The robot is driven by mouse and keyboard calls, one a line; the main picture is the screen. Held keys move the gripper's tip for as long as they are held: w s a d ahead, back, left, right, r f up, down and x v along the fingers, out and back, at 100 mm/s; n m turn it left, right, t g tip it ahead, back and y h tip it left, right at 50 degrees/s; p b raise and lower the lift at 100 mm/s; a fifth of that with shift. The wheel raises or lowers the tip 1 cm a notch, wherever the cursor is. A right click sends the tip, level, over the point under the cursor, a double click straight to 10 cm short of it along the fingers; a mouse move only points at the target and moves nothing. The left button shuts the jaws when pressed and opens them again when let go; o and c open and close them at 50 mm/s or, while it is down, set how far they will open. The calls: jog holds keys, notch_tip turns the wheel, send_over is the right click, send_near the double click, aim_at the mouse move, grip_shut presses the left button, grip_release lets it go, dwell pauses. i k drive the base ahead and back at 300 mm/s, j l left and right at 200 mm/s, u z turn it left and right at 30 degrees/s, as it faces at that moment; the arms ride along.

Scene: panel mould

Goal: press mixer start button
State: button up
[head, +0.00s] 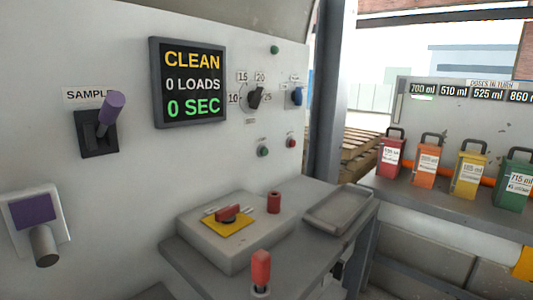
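A white panel (190,170) fills the left and middle of the head view. A small green button (263,152) sits low on its right part, with a small red button (291,143) to its right. Another small green button (274,49) is near the top edge. Their labels are too small to read, so I cannot tell which one starts the mixer. A dark display (188,83) reads "CLEAN", "0 LOADS", "0 SEC". My gripper is not in view.
A black dial (255,97) and a blue switch (297,96) are above the buttons. A purple lever (110,112) sticks out at left. Below, a grey box (235,245) carries a red switch, beside an empty tray (337,209). Coloured containers stand at right.

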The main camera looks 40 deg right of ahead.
aim_at(264, 151)
jog(key=i+l+z, duration=0.1)
jog(key=l+z, duration=0.25)
jog(key=i+l+z, duration=0.15)
jog(key=z, duration=0.2)
jog(key=i+l+z, duration=0.2)
jog(key=z, duration=0.15)
